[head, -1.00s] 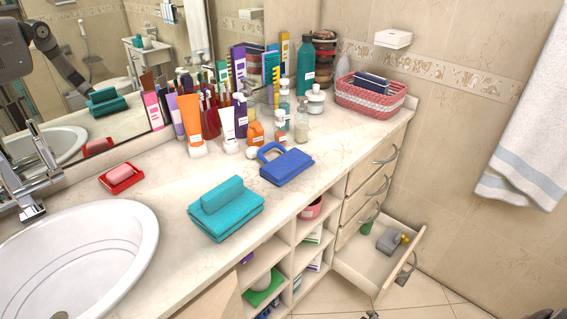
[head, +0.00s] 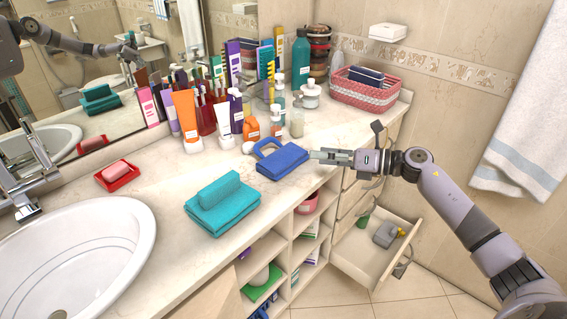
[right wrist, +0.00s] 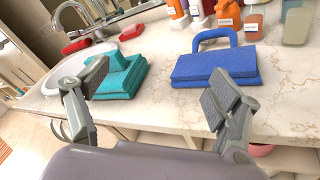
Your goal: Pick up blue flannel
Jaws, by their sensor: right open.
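The blue flannel (head: 282,163) lies folded on the marble counter, with a rolled loop at its back edge. In the right wrist view the blue flannel (right wrist: 216,66) is right of centre, beyond the right finger. My right gripper (head: 318,156) comes in from the right, its tips close to the flannel's right end; I cannot tell whether they touch. In the right wrist view my right gripper (right wrist: 158,88) is open, with nothing between its fingers. My left gripper is not in view.
A teal folded towel (head: 222,204) lies left of the flannel. Tubes and bottles crowd behind it, including an orange tube (head: 187,116). A pink basket (head: 365,92) stands at the far right of the counter. An open drawer (head: 356,258) juts out below. A sink (head: 75,255) is at left.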

